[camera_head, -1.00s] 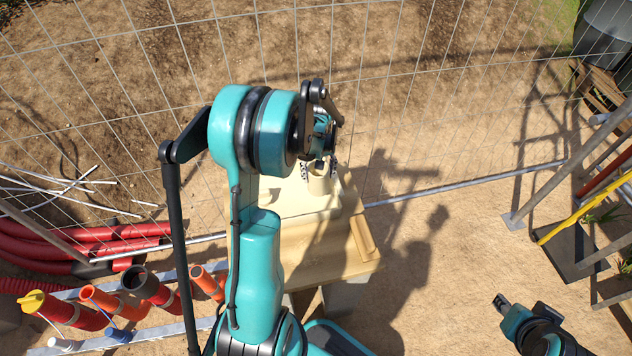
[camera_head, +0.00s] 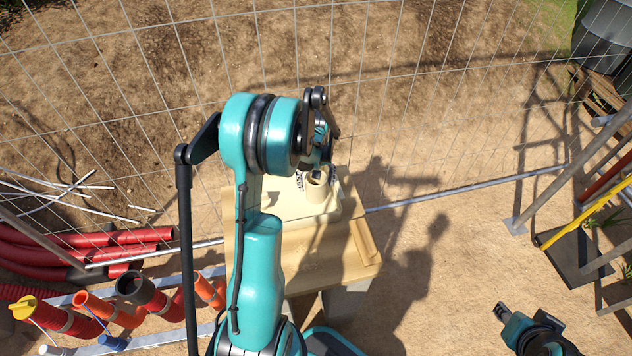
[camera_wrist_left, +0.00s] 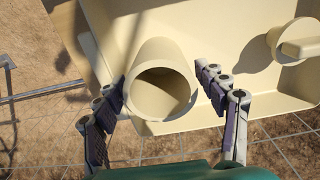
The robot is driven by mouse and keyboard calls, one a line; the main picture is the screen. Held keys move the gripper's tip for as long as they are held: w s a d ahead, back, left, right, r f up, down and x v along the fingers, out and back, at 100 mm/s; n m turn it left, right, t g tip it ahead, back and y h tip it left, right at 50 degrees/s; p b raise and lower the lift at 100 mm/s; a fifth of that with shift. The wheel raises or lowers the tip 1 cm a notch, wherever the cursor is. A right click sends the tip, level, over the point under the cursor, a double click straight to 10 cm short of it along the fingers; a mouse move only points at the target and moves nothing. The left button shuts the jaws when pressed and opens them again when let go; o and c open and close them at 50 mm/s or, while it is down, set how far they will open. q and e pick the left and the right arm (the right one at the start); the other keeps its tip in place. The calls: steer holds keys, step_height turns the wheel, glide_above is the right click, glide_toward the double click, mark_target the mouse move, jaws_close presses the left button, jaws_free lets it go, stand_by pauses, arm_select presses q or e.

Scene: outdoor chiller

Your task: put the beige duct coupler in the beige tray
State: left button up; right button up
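The beige duct coupler (camera_head: 318,188) is a short open tube, seen over the beige tray (camera_head: 326,209) in the head view. In the left wrist view the coupler (camera_wrist_left: 160,82) points its open end toward the camera, with the tray (camera_wrist_left: 105,22) behind it. Whether the coupler touches the tray floor cannot be told. My right gripper (camera_head: 501,311) is far off at the lower right, over bare ground; its finger gap is unclear.
The tray stands on a beige table (camera_head: 328,262). A beige round piece (camera_wrist_left: 290,40) shows at the right in the wrist view. A wire fence stands behind. Red and orange pipes (camera_head: 95,308) lie at the left. A rack (camera_head: 590,235) stands at the right.

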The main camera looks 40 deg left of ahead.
arm_select(q)
steer(key=shift+r, duration=0.1)
steer(key=shift+r+p, duration=0.3)
steer(key=shift+r, duration=0.05)
step_height(320, 180, up, 12)
steer(key=f+p, duration=0.1)
steer(key=p, duration=0.3)
steer(key=s+d+r+m+t, duration=0.35)
steer(key=d+r, duration=0.55)
steer(key=d, duration=0.3)
steer(key=s+d+r+m+t, duration=0.1)
steer(key=s+d+m+t, duration=0.2)
steer(key=s+d+m, duration=0.3)
steer(key=s+d, duration=0.4)
steer(key=shift+d+r+m+t, duration=0.25)
steer(key=shift+m+t, duration=0.1)
steer(key=shift+a, duration=0.1)
